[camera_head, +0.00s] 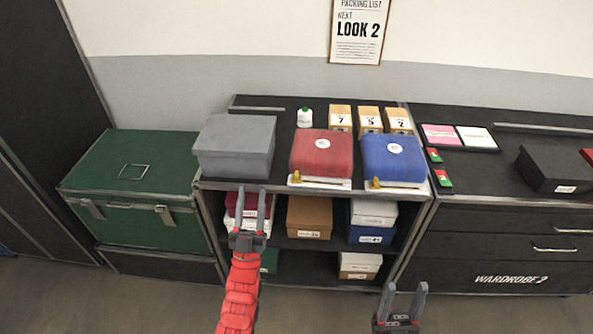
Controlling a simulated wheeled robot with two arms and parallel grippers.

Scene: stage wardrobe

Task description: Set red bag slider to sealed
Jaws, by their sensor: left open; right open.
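The red bag (322,154) lies on the middle counter, with a white round label on top. A white strip runs along its front edge, and its small yellow slider (296,177) sits at the strip's left end. A blue bag (393,158) with a similar yellow slider (376,182) is just to its right. My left gripper (252,208) is open and empty, in front of the shelves, left of and below the red bag. My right gripper (404,302) is open and empty, low in the view, well below the blue bag.
A grey box (236,146) stands left of the red bag. A small white bottle (305,117) and numbered tan boxes (369,120) stand behind the bags. Boxes fill the shelves below. A green trunk (132,178) is at left; a dark drawer unit (503,240) is at right.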

